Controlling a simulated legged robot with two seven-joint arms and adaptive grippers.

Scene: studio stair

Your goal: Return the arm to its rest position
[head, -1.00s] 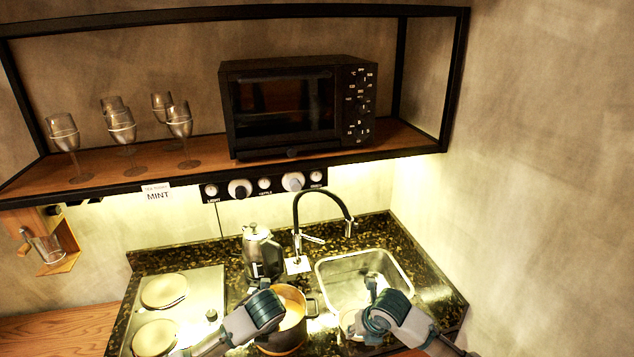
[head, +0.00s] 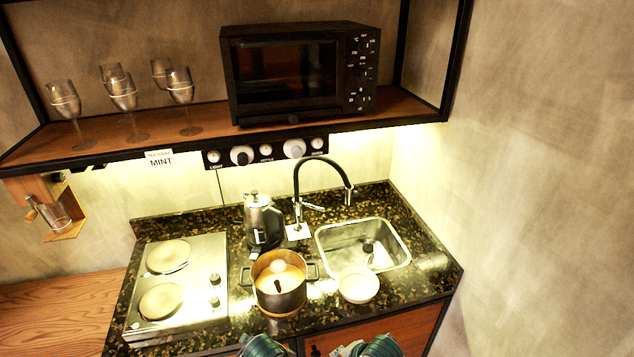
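Parts of my two arms show at the bottom edge of the head view, in front of the cabinet below the counter. Teal-and-grey links show at the bottom middle and just right of it. The fingertips of both grippers are outside the picture, so neither gripper's opening shows. A pot (head: 279,301) with two side handles stands on the granite counter (head: 225,327), with yellowish contents and a pale round thing in it. A white bowl (head: 358,287) stands to its right, at the sink's front edge.
A metal kettle (head: 262,222) stands behind the pot. The sink (head: 340,240) with a black faucet (head: 322,162) is at right; a two-plate cooktop (head: 205,262) is at left. Above, a shelf (head: 205,144) holds a black oven (head: 285,75) and several glasses (head: 123,92). A wooden cabinet front (head: 400,330) lies below.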

